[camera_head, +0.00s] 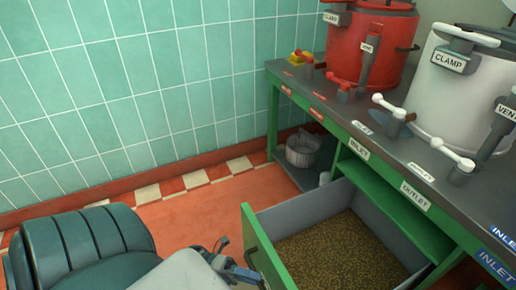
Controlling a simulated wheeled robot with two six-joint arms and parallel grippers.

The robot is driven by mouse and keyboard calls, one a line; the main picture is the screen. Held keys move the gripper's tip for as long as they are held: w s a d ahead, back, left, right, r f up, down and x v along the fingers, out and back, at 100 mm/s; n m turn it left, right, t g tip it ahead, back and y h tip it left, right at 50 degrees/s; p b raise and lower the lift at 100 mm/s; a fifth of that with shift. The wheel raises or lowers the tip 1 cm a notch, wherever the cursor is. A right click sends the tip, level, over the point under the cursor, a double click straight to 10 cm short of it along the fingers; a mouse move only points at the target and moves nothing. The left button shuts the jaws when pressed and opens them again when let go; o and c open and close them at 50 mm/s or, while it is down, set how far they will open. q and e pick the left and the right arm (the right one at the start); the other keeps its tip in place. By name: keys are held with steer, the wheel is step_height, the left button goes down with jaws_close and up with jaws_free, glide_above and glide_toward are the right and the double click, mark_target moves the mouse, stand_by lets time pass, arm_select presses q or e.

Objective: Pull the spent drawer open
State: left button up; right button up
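The drawer stands pulled out from the green bench, with a green front panel (263,244) and grey inner walls (304,209). Brown grainy matter (340,250) covers its floor. A dark handle shows on the outer face of the front panel. My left gripper (238,268) is at the bottom of the view, just left of the front panel and close by the handle. Its fingers are small and partly hidden by my arm, so I cannot tell whether they hold the handle. My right gripper is not in view.
A red vessel (368,45) and a white vessel (445,95) with clamp and vent labels stand on the dark bench top (310,88). A whitish bucket (301,152) sits on the lower shelf. The orange floor (190,215) left of the drawer is clear up to the tiled wall.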

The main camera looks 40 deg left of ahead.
arm_select(q)
steer(key=v, duration=0.9)
steer(key=shift+p, duration=0.45)
steer(key=shift+s+a, duration=0.1)
steer(key=shift+a, duration=0.05)
